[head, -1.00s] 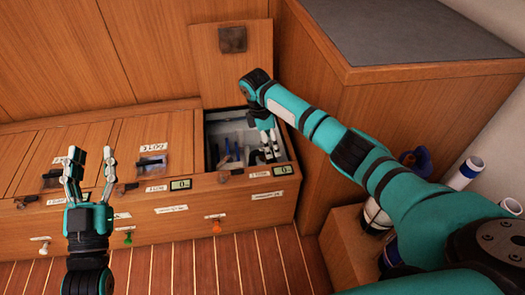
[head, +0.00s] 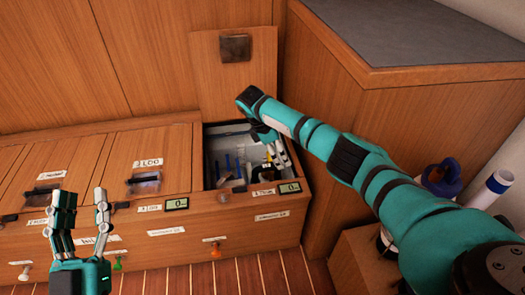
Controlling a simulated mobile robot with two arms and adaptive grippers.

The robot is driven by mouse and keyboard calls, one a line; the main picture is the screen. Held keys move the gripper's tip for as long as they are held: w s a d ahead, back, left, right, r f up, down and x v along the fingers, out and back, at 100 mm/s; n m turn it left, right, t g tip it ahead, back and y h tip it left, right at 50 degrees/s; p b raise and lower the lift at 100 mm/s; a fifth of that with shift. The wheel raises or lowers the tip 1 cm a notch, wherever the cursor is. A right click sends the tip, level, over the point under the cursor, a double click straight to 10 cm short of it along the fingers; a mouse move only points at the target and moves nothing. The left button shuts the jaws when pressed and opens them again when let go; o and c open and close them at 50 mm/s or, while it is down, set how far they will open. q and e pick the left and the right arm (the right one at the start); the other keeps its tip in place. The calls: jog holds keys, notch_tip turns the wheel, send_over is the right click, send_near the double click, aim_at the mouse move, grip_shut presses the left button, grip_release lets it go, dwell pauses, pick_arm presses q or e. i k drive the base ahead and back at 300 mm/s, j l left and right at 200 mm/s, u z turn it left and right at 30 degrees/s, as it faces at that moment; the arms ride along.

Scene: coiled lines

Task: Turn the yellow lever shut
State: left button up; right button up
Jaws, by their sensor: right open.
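I cannot clearly make out a yellow lever; it may be hidden or too small among the things in the open locker (head: 210,175). My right gripper (head: 280,160) reaches down into the right side of this locker. Its fingers are open, and dark small parts lie just beside and below them; contact cannot be told. Blue-handled items (head: 229,163) stand to the left of the gripper inside the locker. My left gripper (head: 81,205) is at the lower left, pointing up, open and empty, in front of the bench.
The raised wooden lid (head: 235,85) leans back behind the open locker. Closed lids (head: 150,150) lie to its left. Orange (head: 215,251) and green (head: 118,263) knobs sit on the bench front. A grey-topped cabinet (head: 400,35) and rolled tubes (head: 488,190) are at right.

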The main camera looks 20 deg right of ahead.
aim_at(271, 162)
jog(key=i, duration=0.85)
